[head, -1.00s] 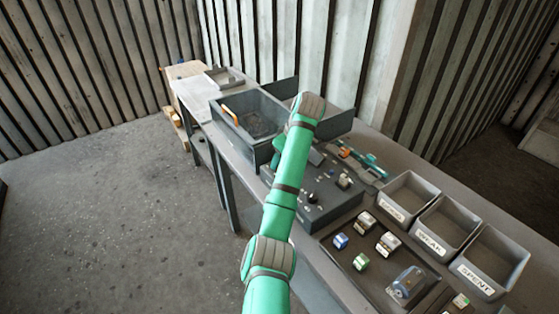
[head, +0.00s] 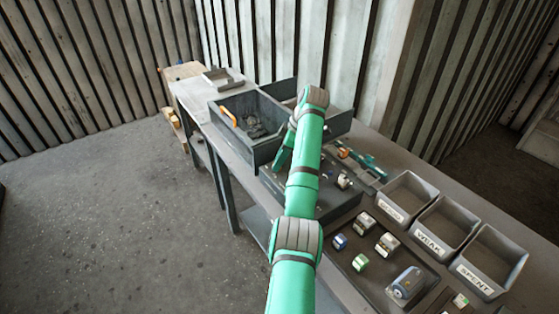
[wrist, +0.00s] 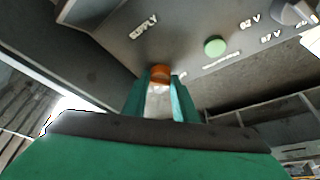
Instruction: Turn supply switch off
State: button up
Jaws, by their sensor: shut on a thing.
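The control box (head: 335,200) stands on the bench, partly hidden behind my arm in the head view. In the wrist view its grey panel (wrist: 185,45) carries the word SUPPLY. The supply switch (wrist: 160,71) shows as an orange-brown tip just beside that word. My gripper (wrist: 160,88) has its two green fingers on either side of the switch, shut on it, with a pale part between them. The fingers hide the switch's lower part, so I cannot tell its position.
A green round button (wrist: 215,46) and a grey knob (wrist: 292,12) are on the same panel. A dark open housing (head: 240,135) with an orange handle stands left of the arm. Labelled bins (head: 480,262) and several small blocks lie to the right.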

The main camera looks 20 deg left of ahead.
jog(key=shift+a, duration=0.1)
jog(key=o, duration=1)
jog(key=shift+o, duration=0.2)
jog(key=shift+r, duration=0.15)
jog(key=shift+d+v, duration=0.2)
jog(key=shift+v, duration=1.15)
jog(key=v, duration=0.7)
jog(key=shift+r, duration=0.4)
jog(key=shift+w+d, duration=0.1)
